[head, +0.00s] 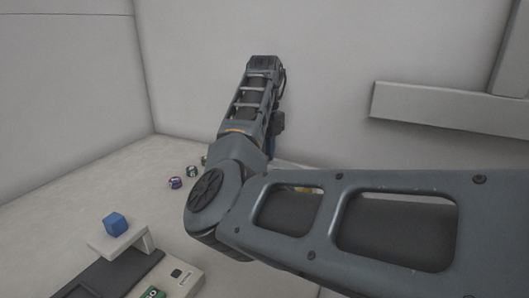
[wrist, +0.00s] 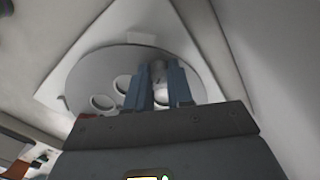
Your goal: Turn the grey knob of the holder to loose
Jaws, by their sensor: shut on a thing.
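In the wrist view my gripper (wrist: 158,68) has its two blue-grey fingers closed on the sides of a small grey knob (wrist: 158,76). The knob stands by the round grey holder (wrist: 88,74), a disc with several round holes. The fingers and the dark gripper body hide the near part of the disc and the lower part of the knob. I cannot read the knob's setting. In the head view my arm hides the gripper, the knob and the holder.
In the head view a blue cube (head: 115,223) sits on a small white stand (head: 104,240) at lower left. A purple-banded round piece (head: 175,183) lies on the pale table. A light grey bar (head: 440,108) runs along the back wall at right.

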